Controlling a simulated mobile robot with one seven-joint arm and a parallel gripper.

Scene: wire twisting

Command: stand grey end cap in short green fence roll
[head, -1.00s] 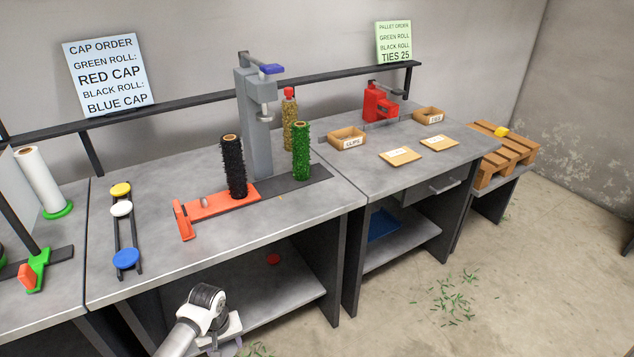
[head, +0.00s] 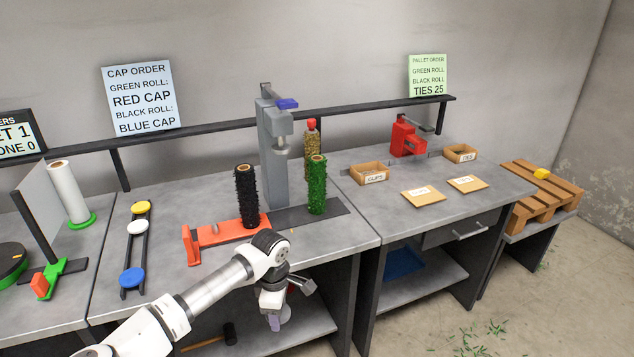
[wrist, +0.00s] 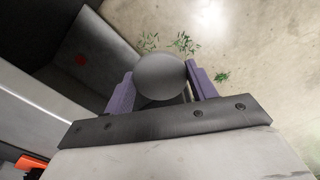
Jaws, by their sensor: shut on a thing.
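The green fence roll (head: 317,190) stands upright on a dark plate at the back of the middle bench, with an open tan core at its top. My gripper (head: 274,322) hangs in front of this bench, below its top, nearer to me than the roll and well apart from it. In the wrist view the grey end cap (wrist: 162,78) shows as a round disc between the two purple fingers of my gripper (wrist: 162,90), which is shut on it. In the head view I cannot make out the cap clearly.
A black roll (head: 246,195) stands left of the green roll, by an orange fixture (head: 220,232). A grey press (head: 275,150) rises behind them. A rack (head: 135,245) holds yellow, white and blue caps. A red piece (wrist: 80,60) lies on the lower shelf.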

